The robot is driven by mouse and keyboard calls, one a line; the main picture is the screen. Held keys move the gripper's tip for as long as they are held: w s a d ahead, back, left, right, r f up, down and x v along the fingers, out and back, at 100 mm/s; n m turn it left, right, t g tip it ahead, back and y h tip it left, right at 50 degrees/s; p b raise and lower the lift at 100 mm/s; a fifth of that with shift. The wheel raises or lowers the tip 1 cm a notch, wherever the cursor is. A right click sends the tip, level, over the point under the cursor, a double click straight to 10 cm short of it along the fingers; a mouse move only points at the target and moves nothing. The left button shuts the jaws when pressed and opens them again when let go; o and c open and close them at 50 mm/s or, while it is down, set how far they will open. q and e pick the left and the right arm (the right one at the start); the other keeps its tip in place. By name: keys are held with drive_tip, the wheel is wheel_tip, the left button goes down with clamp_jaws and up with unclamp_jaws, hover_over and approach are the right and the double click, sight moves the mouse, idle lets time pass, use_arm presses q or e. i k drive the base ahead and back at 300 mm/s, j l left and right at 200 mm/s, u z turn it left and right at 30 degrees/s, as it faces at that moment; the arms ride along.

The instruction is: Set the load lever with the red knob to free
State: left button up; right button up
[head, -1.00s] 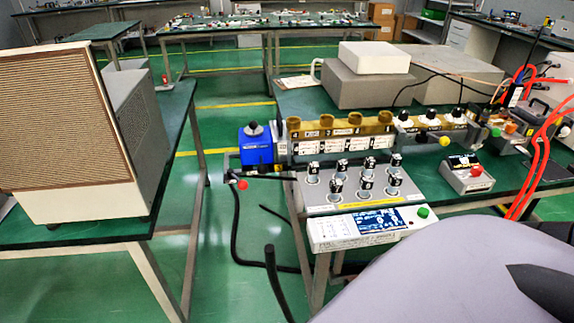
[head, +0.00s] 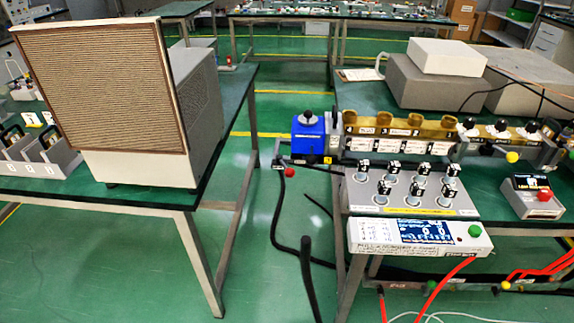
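A small red knob (head: 289,172) shows at the left end of the right-hand bench, beside a dark bracket and below the blue box. It looks like the lever's knob; the lever's labels and exact setting are too small to read. Neither of my grippers is in view.
The blue box (head: 309,138) stands above the knob. A panel with several black knobs (head: 412,198) and a display unit with a green button (head: 420,236) are to its right. A box with a red button (head: 530,197) is farther right. A louvred cabinet (head: 108,105) stands on the left bench. Green floor (head: 250,240) lies between the benches.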

sight(289, 172)
drive_tip(key=i+j+u, duration=0.3)
drive_tip(key=i+j, duration=0.6)
